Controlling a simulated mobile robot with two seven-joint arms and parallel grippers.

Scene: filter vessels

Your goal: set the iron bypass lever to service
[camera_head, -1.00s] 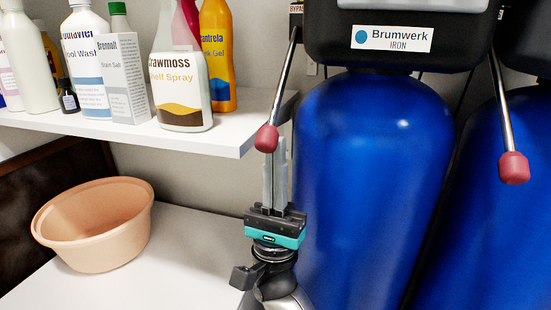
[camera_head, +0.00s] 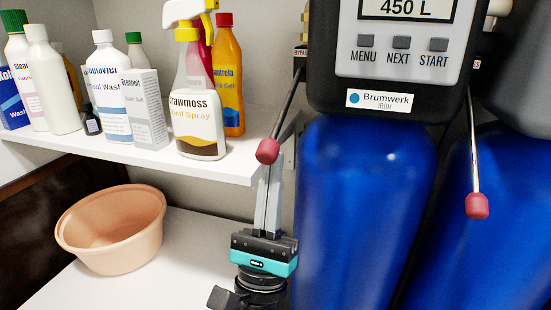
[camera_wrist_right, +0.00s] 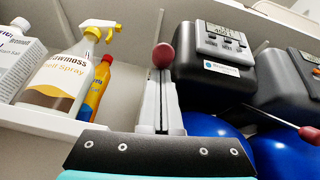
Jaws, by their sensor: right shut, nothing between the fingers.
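The iron bypass lever (camera_head: 286,109) is a metal rod with a red knob (camera_head: 267,150). It hangs down and slants left from beside the control head of the blue vessel labelled Brumwerk IRON (camera_head: 363,210). My right gripper (camera_head: 270,170) points up just below the knob, its grey fingers shut and empty. In the right wrist view the knob (camera_wrist_right: 163,55) appears just beyond the fingertips (camera_wrist_right: 160,80); I cannot tell whether they touch. My left gripper is not in view.
A white shelf (camera_head: 225,172) with several bottles and a box stands close left of my gripper. A second red-knobbed lever (camera_head: 475,175) hangs before another blue vessel at right. A peach basin (camera_head: 112,245) sits on the white surface below.

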